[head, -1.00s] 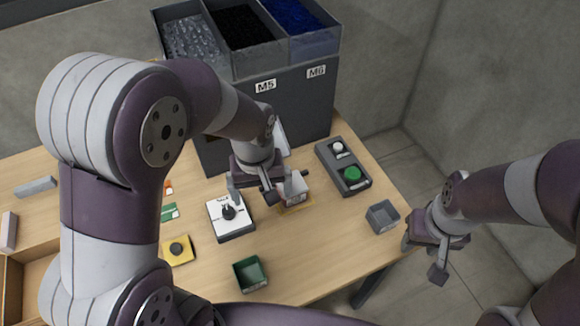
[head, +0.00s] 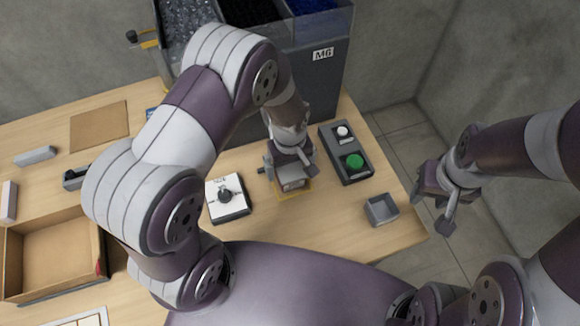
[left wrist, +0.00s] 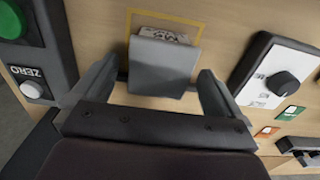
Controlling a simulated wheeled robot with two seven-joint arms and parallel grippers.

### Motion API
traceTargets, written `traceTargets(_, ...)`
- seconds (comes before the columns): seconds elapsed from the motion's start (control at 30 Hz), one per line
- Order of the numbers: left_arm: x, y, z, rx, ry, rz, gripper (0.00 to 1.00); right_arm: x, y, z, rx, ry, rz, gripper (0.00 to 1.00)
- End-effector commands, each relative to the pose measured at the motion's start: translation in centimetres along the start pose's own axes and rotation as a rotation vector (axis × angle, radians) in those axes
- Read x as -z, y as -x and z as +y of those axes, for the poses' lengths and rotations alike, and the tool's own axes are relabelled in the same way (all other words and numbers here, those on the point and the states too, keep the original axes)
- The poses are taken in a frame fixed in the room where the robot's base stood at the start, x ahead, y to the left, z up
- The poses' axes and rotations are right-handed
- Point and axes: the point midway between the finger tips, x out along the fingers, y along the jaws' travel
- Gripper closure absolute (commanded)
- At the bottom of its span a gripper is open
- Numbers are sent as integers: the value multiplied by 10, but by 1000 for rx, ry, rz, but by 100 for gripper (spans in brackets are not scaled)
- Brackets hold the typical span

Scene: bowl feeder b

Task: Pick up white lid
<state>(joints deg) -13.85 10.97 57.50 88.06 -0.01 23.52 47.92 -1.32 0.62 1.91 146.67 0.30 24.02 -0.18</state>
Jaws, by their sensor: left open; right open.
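I cannot clearly make out a white lid in either view. My left gripper (head: 290,177) is open, pointing down at the yellow-outlined square (head: 306,186) on the table. In the left wrist view, its fingers (left wrist: 155,88) stand on both sides of a grey box-like piece (left wrist: 162,68), with gaps at the sides. A whitish, marked surface (left wrist: 165,36) shows at that piece's far edge, inside the yellow outline. The gripper hides most of this spot in the head view. My right gripper (head: 437,205) is open and empty, off the table's right edge.
A white panel with a black knob (head: 227,198) lies left of the left gripper. A control box with green and white buttons (head: 346,155) stands right. A small grey bin (head: 381,209) is near the right edge. The tall feeder (head: 318,85) stands behind; a cardboard box (head: 55,255) lies left.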

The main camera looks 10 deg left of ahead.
Motion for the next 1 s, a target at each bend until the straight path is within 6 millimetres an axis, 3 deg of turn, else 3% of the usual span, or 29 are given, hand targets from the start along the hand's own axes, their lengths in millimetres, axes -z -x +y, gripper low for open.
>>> traceTargets(0.1,0,0,0,-1,0,0,0,0,0,0,0,0,0,57)
traceTargets(0.3,0,1,0,0,0,0,56,0,0,0,0,0,0,57)
traceTargets(0.67,1,6,1,-2,0,2,56,0,-1,0,0,0,0,57)
traceTargets(0.9,0,44,2,-5,-1,4,56,-1,-7,0,0,0,0,57)
traceTargets(1.0,-23,56,12,-3,-7,3,56,-1,-10,0,0,0,0,57)
